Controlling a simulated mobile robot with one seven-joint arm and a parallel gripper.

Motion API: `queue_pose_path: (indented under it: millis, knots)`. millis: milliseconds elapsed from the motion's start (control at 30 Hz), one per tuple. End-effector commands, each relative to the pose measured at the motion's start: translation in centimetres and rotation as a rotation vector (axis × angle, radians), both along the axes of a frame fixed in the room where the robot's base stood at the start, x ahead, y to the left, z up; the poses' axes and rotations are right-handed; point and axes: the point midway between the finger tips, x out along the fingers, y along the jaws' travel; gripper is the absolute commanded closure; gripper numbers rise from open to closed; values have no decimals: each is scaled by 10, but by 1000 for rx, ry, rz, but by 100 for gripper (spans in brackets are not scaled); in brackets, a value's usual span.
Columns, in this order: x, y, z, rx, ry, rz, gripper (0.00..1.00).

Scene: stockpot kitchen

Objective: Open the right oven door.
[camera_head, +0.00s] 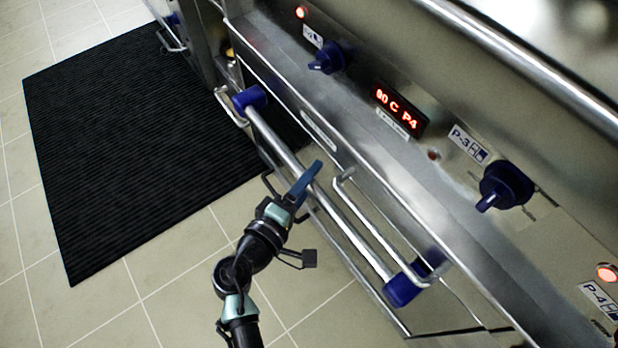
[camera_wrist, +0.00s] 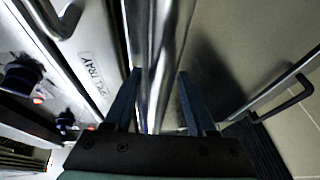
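The oven door handle (camera_head: 340,218) is a long silver bar with blue end mounts, on the steel oven front below the control panel. My gripper (camera_head: 309,178) is at the bar near its middle. In the wrist view the bar (camera_wrist: 158,45) runs between my two dark blue fingers, with gaps at both sides, so my gripper (camera_wrist: 160,75) is open around it. The fingers do not look closed on the bar. The door face is mostly hidden below the handle, and I cannot tell for sure whether the door is fully shut.
The control panel has blue knobs (camera_head: 506,186) and a red display (camera_head: 399,109). A thinner silver handle (camera_head: 385,215) lies between the panel and the bar. A black ribbed mat (camera_head: 140,140) lies on the tiled floor. The floor before the oven is clear.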

Motion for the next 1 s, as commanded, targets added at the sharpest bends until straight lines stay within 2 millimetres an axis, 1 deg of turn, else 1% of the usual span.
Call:
queue_pose_path:
  millis: [33,167,200,267,300,1000]
  knots:
    - [0,0,0,0,0,0,55]
    - [0,0,0,0,0,0,78]
    - [0,0,0,0,0,0,86]
    - [0,0,0,0,0,0,96]
    - [0,0,0,0,0,0,100]
    - [0,1,0,0,0,1,100]
